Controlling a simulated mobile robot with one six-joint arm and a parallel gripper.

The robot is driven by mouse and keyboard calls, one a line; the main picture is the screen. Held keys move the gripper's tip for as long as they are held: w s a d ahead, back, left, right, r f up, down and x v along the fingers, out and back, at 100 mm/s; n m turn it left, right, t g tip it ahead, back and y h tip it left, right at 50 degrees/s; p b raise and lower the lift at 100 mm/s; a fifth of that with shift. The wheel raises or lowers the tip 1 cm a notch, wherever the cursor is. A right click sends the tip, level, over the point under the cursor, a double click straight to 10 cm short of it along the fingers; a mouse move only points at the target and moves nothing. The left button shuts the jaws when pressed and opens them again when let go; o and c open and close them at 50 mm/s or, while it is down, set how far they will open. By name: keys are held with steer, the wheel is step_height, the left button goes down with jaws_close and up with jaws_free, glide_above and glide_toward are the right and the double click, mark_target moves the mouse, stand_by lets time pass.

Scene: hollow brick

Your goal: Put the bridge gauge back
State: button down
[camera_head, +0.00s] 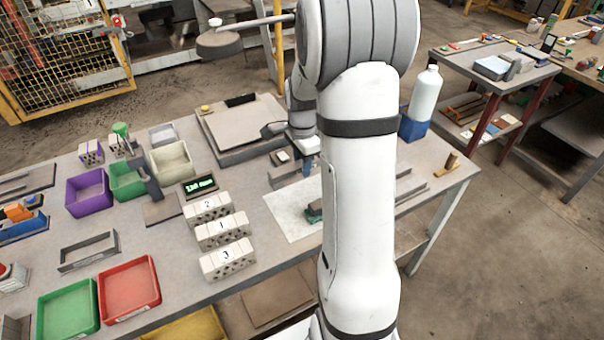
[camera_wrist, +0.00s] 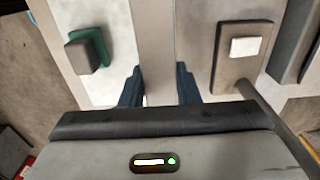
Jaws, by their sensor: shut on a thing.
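My gripper shows in the wrist view (camera_wrist: 159,88), with its two dark fingers on either side of a long, flat grey bar (camera_wrist: 153,40). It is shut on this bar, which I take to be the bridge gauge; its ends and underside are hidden. In the head view the gauge shows as a grey bar (camera_head: 290,178) below my wrist, by the edge of a white sheet (camera_head: 285,212). My arm hides part of it, and I cannot tell whether it touches the table.
A teal piece with a grey knob (camera_wrist: 88,52) lies on the white sheet. A grey plate with a white block (camera_wrist: 238,68) is on the other side. Hollow bricks numbered 2, 1 and 3 (camera_head: 222,229) stand left of the sheet. A white bottle (camera_head: 424,95) stands at the back right.

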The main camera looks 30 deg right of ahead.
steer(key=shift+f, duration=2.2)
steer(key=shift+s, duration=0.1)
steer(key=shift+f, duration=0.2)
steer(key=c, duration=1.1)
jaws_free()
